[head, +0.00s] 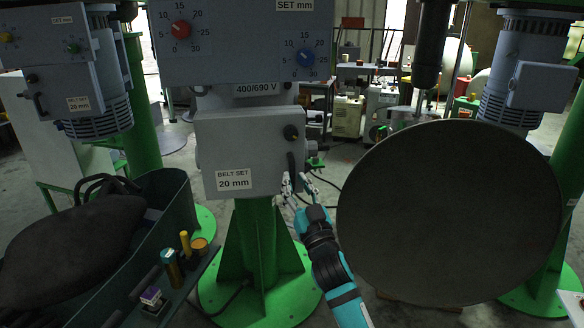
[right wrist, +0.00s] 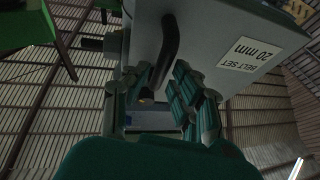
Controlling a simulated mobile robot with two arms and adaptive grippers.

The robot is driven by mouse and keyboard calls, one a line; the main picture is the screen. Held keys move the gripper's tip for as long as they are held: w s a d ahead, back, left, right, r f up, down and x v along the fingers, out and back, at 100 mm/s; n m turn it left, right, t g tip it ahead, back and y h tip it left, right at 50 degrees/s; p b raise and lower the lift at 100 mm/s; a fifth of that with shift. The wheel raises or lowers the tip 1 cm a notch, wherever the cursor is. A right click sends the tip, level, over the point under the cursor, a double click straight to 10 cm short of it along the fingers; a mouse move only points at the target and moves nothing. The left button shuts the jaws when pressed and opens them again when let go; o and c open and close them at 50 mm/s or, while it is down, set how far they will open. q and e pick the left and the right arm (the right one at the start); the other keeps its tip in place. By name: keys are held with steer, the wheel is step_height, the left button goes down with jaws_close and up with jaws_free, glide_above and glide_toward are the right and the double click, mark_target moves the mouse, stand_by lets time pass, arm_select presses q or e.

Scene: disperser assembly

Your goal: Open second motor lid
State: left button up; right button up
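A grey motor box in the middle of the head view has a flat front lid (head: 225,150) marked "BELT SET 20 mm", which looks closed. A black bar handle (head: 291,165) stands upright on its right side, below a black knob (head: 290,132). My right gripper (head: 299,182) is just below and beside the handle, fingers spread. In the right wrist view, the handle (right wrist: 168,50) stands beyond the open fingers (right wrist: 165,85), its near end between them; I cannot tell whether they touch it. My left gripper is not in view.
A large round disc (head: 450,210) stands close to my right arm. A green bin (head: 120,255) with a dark sack (head: 65,250) is at lower left. Similar motor boxes are at left (head: 55,92) and right (head: 543,88). A control panel (head: 235,45) hangs above the lid.

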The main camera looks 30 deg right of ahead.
steer(key=shift+x, duration=1.45)
steer(key=shift+c, duration=0.3)
jaws_close()
